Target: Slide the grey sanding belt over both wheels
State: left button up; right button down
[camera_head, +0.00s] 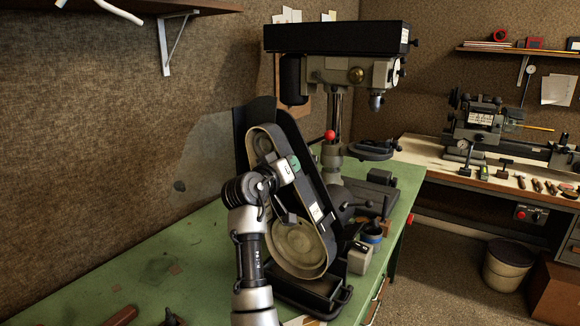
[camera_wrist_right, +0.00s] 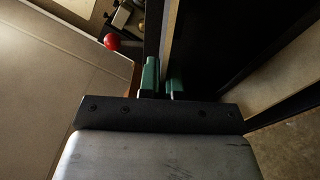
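The belt sander (camera_head: 332,222) stands on the green bench, tilted, with an upper wheel (camera_head: 262,146) and a larger lower wheel (camera_head: 298,243). The grey sanding belt (camera_head: 265,129) loops around both wheels; whether it sits fully across them I cannot tell. My right gripper (camera_head: 292,166) is at the belt's upper right run, its arm covering part of the sander between the wheels. In the right wrist view its green fingertips (camera_wrist_right: 163,78) are close together, with a thin pale belt edge (camera_wrist_right: 168,42) between them. My left gripper is not in view.
A drill press (camera_head: 340,70) with a red knob (camera_head: 330,135) stands just behind the sander. A grey box (camera_head: 360,257) and a blue-rimmed cup (camera_head: 372,232) are at its right. The green bench (camera_head: 150,268) is mostly clear at left. A wall shelf (camera_head: 190,6) hangs above.

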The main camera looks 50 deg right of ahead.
jog(key=shift+w+d, duration=0.1)
jog(key=shift+d, duration=0.8)
jog(key=c, duration=1.2)
grip_release()
jog(key=shift+c, duration=0.2)
jog(key=shift+a, duration=0.15)
jog(key=a+b, duration=0.1)
jog(key=a, duration=0.5)
jog(key=shift+s+a, duration=0.4)
jog(key=shift+f, duration=0.1)
